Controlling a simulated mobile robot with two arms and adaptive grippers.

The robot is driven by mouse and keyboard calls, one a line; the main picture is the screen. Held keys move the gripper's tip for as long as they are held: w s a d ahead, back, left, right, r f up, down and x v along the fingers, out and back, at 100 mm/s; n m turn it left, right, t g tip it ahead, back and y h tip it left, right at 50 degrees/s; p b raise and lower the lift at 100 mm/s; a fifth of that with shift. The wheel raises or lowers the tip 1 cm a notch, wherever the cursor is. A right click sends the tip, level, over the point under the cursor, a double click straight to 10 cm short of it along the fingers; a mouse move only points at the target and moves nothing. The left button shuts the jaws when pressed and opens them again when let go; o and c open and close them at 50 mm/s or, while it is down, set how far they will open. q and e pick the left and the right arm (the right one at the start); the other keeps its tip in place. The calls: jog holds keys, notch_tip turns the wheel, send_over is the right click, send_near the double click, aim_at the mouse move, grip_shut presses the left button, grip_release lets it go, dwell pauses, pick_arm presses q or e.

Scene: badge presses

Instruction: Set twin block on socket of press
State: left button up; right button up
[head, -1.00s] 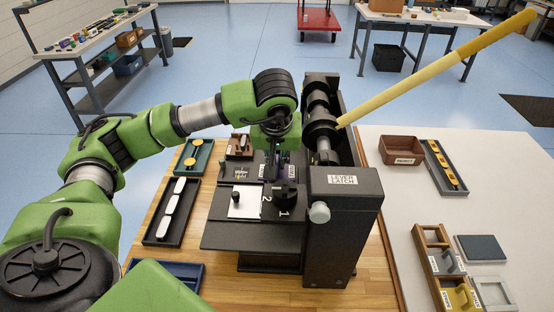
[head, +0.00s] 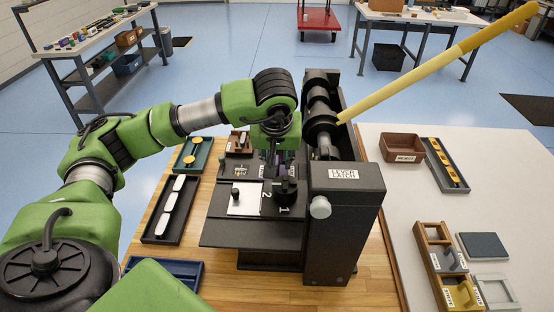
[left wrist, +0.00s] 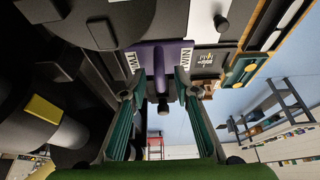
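The twin block (left wrist: 158,57) is purple with white TWIN labels on both sides. It shows in the left wrist view just past the fingertips. The twin block there (head: 284,160) is a small purple patch, mostly hidden by the gripper. The socket under it is hidden, so I cannot tell whether the block touches it. My right gripper is not in view.
The press has a tall latch housing and a long yellow lever (head: 440,75) rising to the right. A black tray of white pieces (head: 170,210) and a green tray (head: 193,153) lie left. A brown bin (head: 402,149) and other trays stand on the right table.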

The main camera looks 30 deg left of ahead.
pick_arm(q)
jog(key=v, duration=1.2)
dwell(0.6)
